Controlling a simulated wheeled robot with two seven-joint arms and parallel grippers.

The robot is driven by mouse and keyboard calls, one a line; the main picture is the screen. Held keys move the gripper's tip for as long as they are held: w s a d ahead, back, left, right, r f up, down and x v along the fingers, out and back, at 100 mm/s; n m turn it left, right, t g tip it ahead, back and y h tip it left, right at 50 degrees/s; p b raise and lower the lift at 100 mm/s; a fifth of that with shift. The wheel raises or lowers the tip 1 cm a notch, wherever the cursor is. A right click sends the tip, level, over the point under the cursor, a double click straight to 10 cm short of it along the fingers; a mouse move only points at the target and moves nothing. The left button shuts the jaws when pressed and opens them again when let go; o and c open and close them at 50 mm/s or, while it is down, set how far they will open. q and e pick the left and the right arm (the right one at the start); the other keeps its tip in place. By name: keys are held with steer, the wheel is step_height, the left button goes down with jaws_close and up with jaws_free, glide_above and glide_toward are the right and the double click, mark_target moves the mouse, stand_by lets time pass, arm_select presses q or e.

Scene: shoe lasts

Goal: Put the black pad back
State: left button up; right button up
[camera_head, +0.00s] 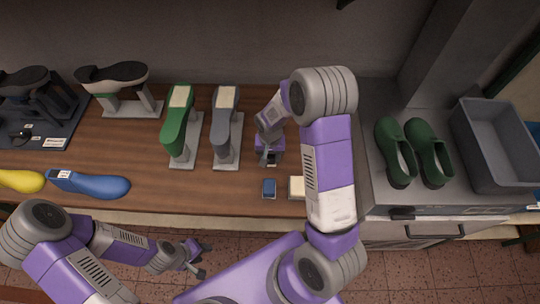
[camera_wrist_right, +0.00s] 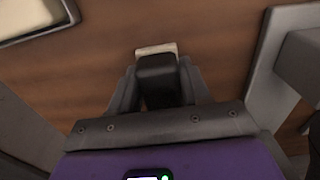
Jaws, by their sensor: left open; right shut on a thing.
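My right gripper (camera_head: 270,158) is over the wooden table, just right of the grey last stand. In the right wrist view it is shut on a black pad (camera_wrist_right: 158,78), a dark block between the two fingers. A pale beige edge (camera_wrist_right: 157,48) shows at the pad's far end; I cannot tell whether it is part of the pad. Whether the pad touches the table is unclear. My left gripper (camera_head: 199,258) is open and empty, in front of the table's edge.
A blue block (camera_head: 269,188) and a cream block (camera_head: 296,187) lie near the front edge. Green (camera_head: 176,125) and grey (camera_head: 225,125) lasts stand on plates to the left. Green clogs (camera_head: 430,155) and a grey bin (camera_head: 490,150) are at right.

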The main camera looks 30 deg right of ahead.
steer(key=shift+r, duration=0.1)
steer(key=o, duration=1)
step_height(320, 180, up, 12)
steer(key=shift+s+r+p, duration=0.1)
steer(key=shift+p, duration=0.85)
